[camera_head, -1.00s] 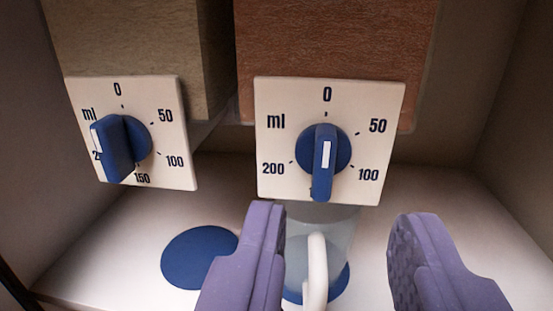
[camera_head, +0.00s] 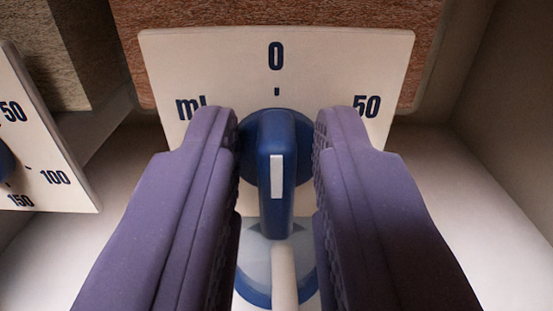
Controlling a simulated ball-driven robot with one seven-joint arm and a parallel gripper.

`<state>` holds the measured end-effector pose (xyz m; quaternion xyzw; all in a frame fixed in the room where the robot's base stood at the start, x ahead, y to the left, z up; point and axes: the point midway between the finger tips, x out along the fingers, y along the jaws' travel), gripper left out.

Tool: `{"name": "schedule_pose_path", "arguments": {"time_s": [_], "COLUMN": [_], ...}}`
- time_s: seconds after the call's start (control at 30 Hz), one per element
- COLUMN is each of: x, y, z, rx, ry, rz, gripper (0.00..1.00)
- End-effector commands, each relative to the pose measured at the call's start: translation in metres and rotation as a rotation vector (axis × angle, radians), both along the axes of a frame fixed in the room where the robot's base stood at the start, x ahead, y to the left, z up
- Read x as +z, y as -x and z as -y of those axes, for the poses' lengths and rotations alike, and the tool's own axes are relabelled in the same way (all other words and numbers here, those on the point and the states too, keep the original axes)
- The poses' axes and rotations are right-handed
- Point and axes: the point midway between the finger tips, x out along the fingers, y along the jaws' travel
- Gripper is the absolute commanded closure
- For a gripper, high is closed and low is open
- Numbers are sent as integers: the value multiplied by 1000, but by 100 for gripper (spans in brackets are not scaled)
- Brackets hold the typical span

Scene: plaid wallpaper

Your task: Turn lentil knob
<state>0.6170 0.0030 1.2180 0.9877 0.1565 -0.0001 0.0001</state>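A blue knob (camera_head: 276,165) with a white pointer mark sits on a white dial plate (camera_head: 320,60) marked 0, 50 and ml. Its ridge points down, away from the 0. The plate is on the front of a reddish-brown dispenser (camera_head: 270,12), which could be the lentil one; no label shows. My gripper (camera_head: 278,118) is open, with one purple finger on each side of the knob. A gap shows between each finger and the ridge. The fingers hide the lower sides of the dial.
A second dial plate (camera_head: 50,150) with a blue knob (camera_head: 5,162), cut off by the picture edge, is at the left under a grey-brown dispenser (camera_head: 70,70). A clear cup with a white handle (camera_head: 284,275) stands below the knob. A cabinet wall (camera_head: 510,130) is at the right.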

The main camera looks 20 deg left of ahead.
Motion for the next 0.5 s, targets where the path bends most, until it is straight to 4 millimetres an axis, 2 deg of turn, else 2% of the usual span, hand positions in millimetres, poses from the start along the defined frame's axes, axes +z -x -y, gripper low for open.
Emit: {"name": "schedule_pose_path", "arguments": {"time_s": [0.27, 0.5], "x": [0, 1], "y": [0, 0], "z": [1, 2], "rx": [0, 0], "ry": [-34, -159], "rz": [-11, -54], "gripper": [100, 100]}}
